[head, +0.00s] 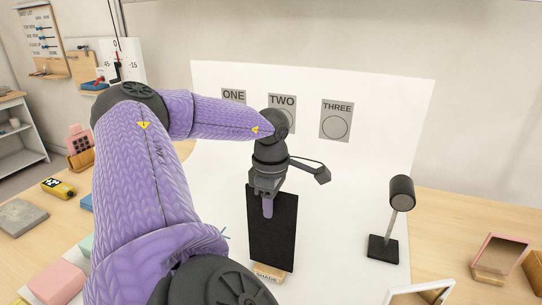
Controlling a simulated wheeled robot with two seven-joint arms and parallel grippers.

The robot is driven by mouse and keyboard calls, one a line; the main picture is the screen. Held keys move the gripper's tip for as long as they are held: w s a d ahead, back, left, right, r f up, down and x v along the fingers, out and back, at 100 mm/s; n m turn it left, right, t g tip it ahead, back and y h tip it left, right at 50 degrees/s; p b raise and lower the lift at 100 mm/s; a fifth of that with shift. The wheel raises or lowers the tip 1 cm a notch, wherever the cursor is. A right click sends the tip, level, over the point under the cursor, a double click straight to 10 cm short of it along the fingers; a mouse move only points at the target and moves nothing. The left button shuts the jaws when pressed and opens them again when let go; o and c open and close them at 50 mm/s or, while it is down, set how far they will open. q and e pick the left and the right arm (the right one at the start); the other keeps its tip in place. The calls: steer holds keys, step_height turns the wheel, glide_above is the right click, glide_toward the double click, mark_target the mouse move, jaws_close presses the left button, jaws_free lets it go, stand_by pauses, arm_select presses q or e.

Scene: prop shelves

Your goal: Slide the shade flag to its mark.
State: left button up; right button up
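The shade flag (284,235) is an upright black panel on a small wooden base labelled SHADE (270,273). It stands on the white sheet, right of the middle of my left arm. My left gripper (267,208) points down at the flag's top edge, with one purple finger in front of the black face. The other finger is hidden, so I cannot tell whether it is closed on the panel. A small blue mark (224,232) shows on the white sheet left of the flag, partly behind my arm. My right gripper is out of view.
Cards ONE (233,96), TWO (283,101) and THREE (336,120) are on the white backdrop (390,120). A black lamp (402,192) on a stand is to the right. The sheet between flag and lamp is clear.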

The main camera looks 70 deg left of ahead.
arm_select(q)
steer(key=shift+o, duration=1.2)
